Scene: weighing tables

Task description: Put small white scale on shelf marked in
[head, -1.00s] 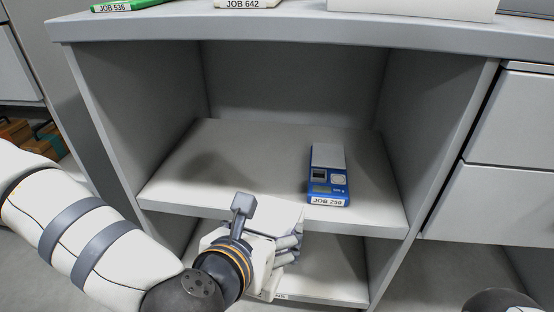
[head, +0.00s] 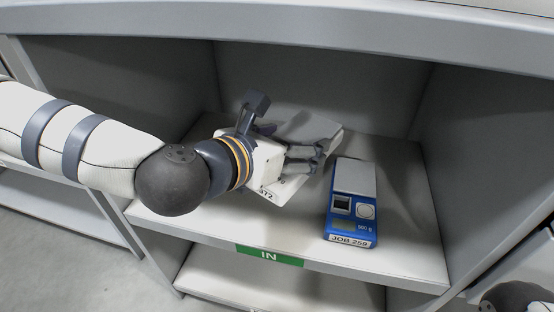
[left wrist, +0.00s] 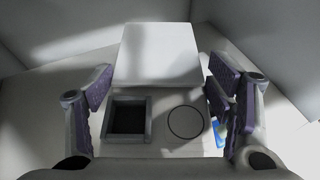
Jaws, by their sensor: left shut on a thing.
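The small white scale (head: 297,187) is in my left gripper (head: 308,160), over the shelf (head: 210,226) that bears a green IN label (head: 270,256) on its front edge. My gripper and wrist hide part of the scale. In the left wrist view the white scale (left wrist: 158,52) lies between the two fingers of my left gripper (left wrist: 160,98), its pan away from me and its dark square display near. I cannot tell whether its underside touches the shelf. My right gripper is not in view.
A blue scale (head: 350,207) marked JOB 259 stands on the same shelf, just right of the white scale. Side walls and a back wall enclose the shelf, with the counter top above. A lower shelf (head: 240,287) shows below.

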